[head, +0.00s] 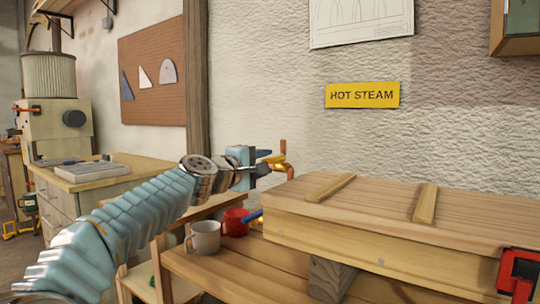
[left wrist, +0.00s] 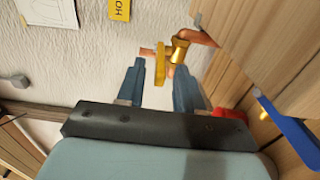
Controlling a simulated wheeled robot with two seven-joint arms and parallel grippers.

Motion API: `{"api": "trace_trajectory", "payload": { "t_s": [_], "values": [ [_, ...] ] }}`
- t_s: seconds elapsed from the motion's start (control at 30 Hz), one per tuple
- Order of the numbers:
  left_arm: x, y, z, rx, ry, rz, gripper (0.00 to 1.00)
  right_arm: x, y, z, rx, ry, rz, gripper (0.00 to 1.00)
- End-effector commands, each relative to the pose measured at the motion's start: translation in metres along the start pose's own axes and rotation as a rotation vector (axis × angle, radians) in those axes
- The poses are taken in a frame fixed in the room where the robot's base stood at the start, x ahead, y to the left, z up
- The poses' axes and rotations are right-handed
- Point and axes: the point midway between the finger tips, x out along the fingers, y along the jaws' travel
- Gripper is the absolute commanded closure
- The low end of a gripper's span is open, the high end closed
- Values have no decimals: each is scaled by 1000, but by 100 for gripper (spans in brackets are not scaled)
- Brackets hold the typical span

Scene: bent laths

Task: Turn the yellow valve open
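The yellow valve (head: 277,160) sits on a copper pipe (head: 283,146) by the wall, left of the long wooden box. In the left wrist view its brass body (left wrist: 179,50) and flat yellow handle (left wrist: 160,64) show. My left gripper (head: 263,161) is at the valve. In the left wrist view its two blue-grey fingers (left wrist: 160,72) are apart, with the handle between their tips. A gap shows on each side of the handle, so I see no grip on it. My right gripper is not in view.
The wooden box (head: 400,205) with two cleats on its lid is right of the valve. A white mug (head: 205,238) and a red mug (head: 236,222) stand below my left gripper. A red clamp (head: 518,270) is at the right. A yellow HOT STEAM sign (head: 362,95) hangs above.

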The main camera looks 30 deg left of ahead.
Motion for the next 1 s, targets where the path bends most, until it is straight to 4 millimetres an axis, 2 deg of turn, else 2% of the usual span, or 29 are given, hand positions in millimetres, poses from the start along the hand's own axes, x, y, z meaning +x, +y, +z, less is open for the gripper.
{"api": "trace_trajectory", "payload": {
  "t_s": [0.1,0.2,0.53,0.57,0.8,1.0],
  "values": [
    [18,2,0,-1,-2,-1,64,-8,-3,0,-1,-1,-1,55],
    [27,1,0,-1,0,0,64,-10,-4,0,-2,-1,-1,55],
    [32,0,0,0,0,1,64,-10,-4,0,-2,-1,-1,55],
    [32,0,0,0,0,0,65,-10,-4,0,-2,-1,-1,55],
    [31,0,0,0,0,0,100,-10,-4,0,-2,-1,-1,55],
    [31,0,0,0,0,0,100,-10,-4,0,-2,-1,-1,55]
  ]
}}
